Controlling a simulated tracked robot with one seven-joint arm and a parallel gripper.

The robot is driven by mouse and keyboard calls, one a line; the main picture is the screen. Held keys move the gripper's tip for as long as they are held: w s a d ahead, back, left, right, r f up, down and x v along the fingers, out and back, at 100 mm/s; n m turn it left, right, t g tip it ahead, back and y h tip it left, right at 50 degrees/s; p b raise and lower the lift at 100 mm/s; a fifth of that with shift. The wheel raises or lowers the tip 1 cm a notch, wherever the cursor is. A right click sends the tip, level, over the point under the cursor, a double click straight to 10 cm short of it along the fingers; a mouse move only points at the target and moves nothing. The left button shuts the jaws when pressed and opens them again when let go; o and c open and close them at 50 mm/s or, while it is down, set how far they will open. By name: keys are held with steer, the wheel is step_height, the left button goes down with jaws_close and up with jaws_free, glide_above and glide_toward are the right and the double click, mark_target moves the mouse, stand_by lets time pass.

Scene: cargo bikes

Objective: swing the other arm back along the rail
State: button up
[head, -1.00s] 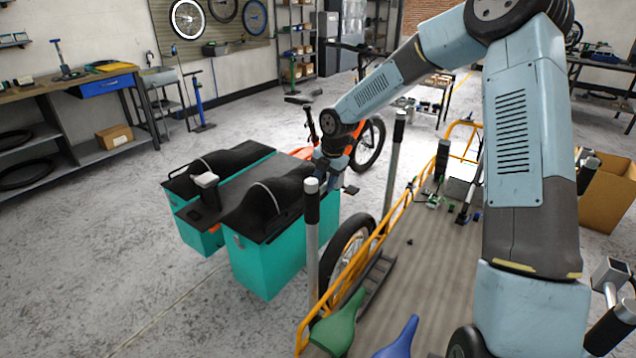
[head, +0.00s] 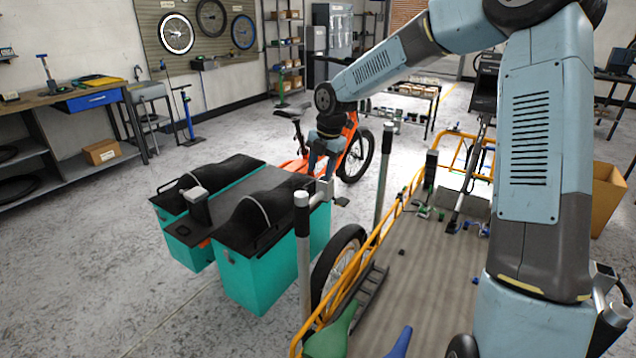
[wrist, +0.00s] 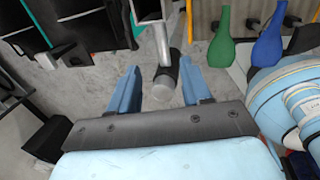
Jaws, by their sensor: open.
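A grey post with a black sleeve (head: 302,222) stands upright at the near end of the cargo bike's orange rail (head: 345,288). A short square metal arm (head: 324,192) shows close to its top. In the wrist view the square arm (wrist: 148,10) is at the top edge, its open end facing me. A black-sleeved post with a grey round cap (wrist: 162,88) shows between my fingers in the picture; contact cannot be told. My gripper (head: 323,172) is open, beside the post top and near the square arm, its fingertips partly hidden. It also shows in the wrist view (wrist: 160,85).
A second post (head: 386,170) stands farther along the rail. Teal panniers (head: 262,270) with black tops lie left of the near post. Green (head: 330,335) and blue (head: 400,343) saddles are at the front. An orange bike (head: 345,150) stands behind. Floor at left is clear.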

steer(key=shift+s+d+r, duration=0.1)
steer(key=shift+d+r, duration=0.05)
steer(key=shift+r, duration=0.75)
steer(key=shift+s+d+r, duration=0.1)
steer(key=shift+d+r, duration=0.05)
steer(key=shift+r, duration=0.75)
steer(key=s+d+r+m+t+h, duration=0.1)
steer(key=s+d+r+m+h, duration=0.1)
steer(key=s+d+r+m, duration=0.6)
steer(key=s+d+r+m+t+h, duration=0.1)
steer(key=s+d+r+m, duration=0.3)
steer(key=s+m, duration=0.65)
steer(key=s+d+m+t, duration=0.1)
steer(key=s+d+m, duration=0.2)
steer(key=s+m, duration=0.2)
steer(key=s+d+r+m+t+y, duration=0.1)
steer(key=s+d+m, duration=0.3)
steer(key=s, duration=0.8)
steer(key=shift+s+r+m, duration=0.15)
steer(key=shift+s+m, duration=0.15)
steer(key=shift+m, duration=0.55)
